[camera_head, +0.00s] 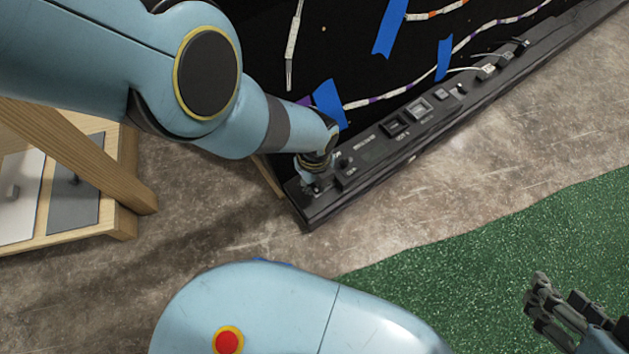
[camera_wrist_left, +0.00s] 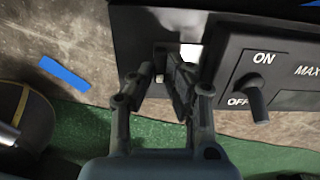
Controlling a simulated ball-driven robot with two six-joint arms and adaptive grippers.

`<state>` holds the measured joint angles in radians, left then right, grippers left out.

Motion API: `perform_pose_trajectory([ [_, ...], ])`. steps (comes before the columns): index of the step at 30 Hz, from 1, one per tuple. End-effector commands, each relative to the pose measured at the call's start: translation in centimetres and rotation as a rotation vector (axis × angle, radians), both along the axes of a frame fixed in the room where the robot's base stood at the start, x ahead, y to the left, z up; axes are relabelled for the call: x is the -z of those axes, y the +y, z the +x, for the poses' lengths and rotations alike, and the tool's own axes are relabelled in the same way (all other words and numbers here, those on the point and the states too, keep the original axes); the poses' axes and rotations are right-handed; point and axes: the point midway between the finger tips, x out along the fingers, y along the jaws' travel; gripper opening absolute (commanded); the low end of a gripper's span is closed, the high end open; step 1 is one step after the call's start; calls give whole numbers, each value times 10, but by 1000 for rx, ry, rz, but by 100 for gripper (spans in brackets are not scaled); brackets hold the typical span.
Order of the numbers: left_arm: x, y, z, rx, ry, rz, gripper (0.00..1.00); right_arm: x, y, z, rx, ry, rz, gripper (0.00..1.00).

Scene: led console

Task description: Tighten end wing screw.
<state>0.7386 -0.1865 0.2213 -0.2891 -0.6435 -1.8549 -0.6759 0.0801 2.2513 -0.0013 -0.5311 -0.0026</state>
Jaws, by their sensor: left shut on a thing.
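The black console (camera_head: 375,152) runs diagonally along the edge of a black panel, its near end at lower left. My left gripper (camera_head: 311,184) is over that near end. In the left wrist view, its fingers (camera_wrist_left: 166,74) are closed together at the console's end, beside the ON/OFF toggle switch (camera_wrist_left: 257,98). They are shut on a small part, taken to be the end wing screw, which the fingertips mostly hide; only a small pale bit shows between them. My right gripper (camera_head: 560,312) is at the lower right over green carpet, away from the console; its finger opening is unclear.
The black panel (camera_head: 270,50) carries LED strips and blue tape (camera_head: 391,27). A wooden frame with drawers (camera_head: 125,190) stands at left. Grey floor (camera_head: 240,205) and green carpet (camera_head: 470,265) lie clear in front of the console.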

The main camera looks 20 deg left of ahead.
Motion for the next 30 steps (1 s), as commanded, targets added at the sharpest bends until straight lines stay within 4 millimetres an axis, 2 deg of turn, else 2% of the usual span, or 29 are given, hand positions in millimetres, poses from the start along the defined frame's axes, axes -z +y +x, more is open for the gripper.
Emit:
perform_pose_trajectory([
  [16,-1,-1,0,28,2,-1,0,1,0,-1,0,4,0,40],
  [17,-1,-1,0,27,2,-1,14,1,0,-1,0,3,0,40],
  [22,-1,-1,0,27,1,0,36,1,0,0,0,2,0,40],
  [30,0,0,0,26,1,0,36,1,-1,1,-2,0,-2,40],
])
